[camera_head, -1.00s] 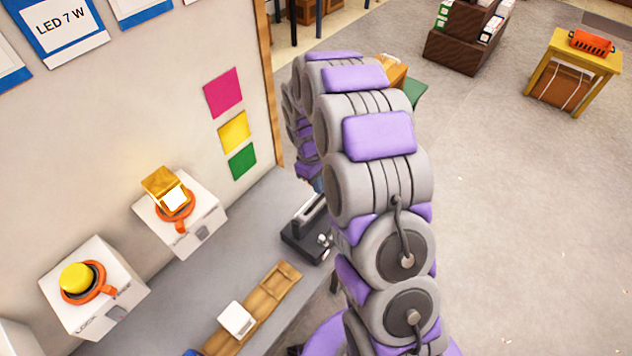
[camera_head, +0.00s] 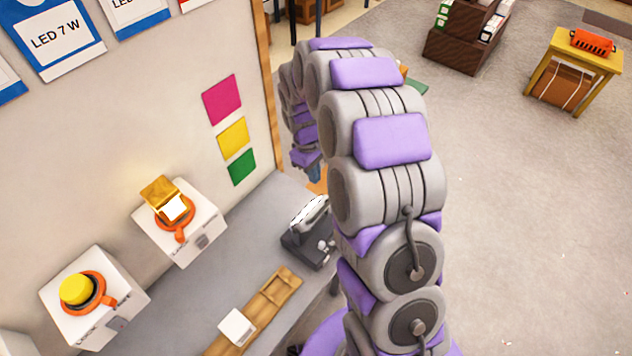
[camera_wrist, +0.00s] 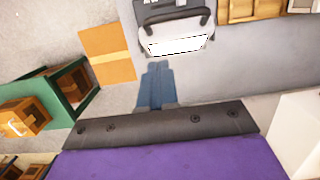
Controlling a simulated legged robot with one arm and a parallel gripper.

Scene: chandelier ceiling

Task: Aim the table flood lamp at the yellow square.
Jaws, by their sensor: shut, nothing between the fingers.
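The yellow square (camera_head: 233,137) is on the wall between a pink square (camera_head: 222,99) and a green square (camera_head: 242,166). The dark table flood lamp (camera_head: 309,246) stands on the grey counter, right of the squares, with a pale upper part. In the wrist view the lamp (camera_wrist: 176,17) has a bright white panel along its lower edge. My gripper (camera_wrist: 158,68) is shut and empty, its blue fingers just below that panel in the picture. I cannot tell whether they touch it. In the head view my gripper (camera_head: 314,173) is partly hidden by my arm, beyond the lamp.
A lit gold lamp (camera_head: 160,193) and a yellow button (camera_head: 75,289) sit on white boxes on the counter. A wooden tray (camera_head: 281,288) holds a white block (camera_head: 237,327). A green cabinet (camera_wrist: 84,76) and orange panel (camera_wrist: 107,53) show in the wrist view.

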